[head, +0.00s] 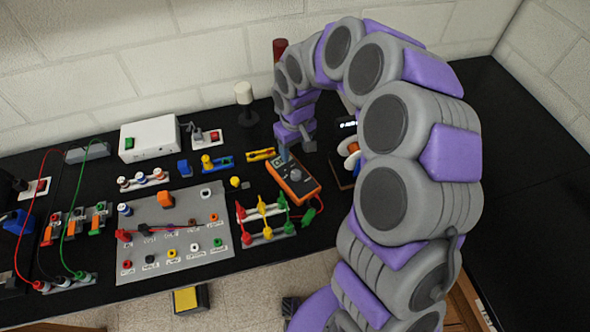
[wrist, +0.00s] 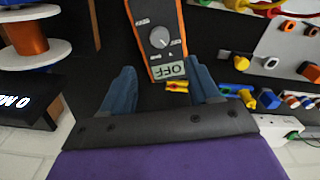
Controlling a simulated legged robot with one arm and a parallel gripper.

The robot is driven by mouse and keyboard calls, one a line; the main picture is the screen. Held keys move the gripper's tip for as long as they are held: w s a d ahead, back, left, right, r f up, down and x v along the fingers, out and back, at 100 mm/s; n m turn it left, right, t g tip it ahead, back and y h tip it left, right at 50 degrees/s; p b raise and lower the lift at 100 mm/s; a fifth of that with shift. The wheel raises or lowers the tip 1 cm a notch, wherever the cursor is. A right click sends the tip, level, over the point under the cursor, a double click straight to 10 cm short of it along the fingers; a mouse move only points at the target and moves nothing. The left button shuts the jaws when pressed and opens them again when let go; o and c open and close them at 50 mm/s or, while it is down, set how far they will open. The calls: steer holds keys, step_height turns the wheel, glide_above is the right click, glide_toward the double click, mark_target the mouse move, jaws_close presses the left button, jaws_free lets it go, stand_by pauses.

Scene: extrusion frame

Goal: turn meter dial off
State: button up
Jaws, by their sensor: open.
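The orange meter (head: 293,181) lies on the black bench, with a grey dial on its dark face. In the wrist view the meter (wrist: 137,14) runs down from the top edge. Its round grey dial (wrist: 159,37) has a white pointer mark, and its display (wrist: 168,70) reads OFF, upside down in this view. My gripper (wrist: 163,80) is open, its two blue fingers apart on either side of the display end. In the head view my gripper (head: 284,153) is just above the meter's far end.
A rack with red, yellow and green pegs (head: 264,213) stands left of the meter. A grey panel with connectors (head: 180,232) is further left. An orange spool (wrist: 38,38) and a lit black display (wrist: 18,104) are on the meter's other side. Bare bench lies at the right.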

mark_target(295, 172)
step_height(295, 172, down, 11)
steer(key=shift+r+b, duration=0.15)
steer(key=shift+b, duration=0.3)
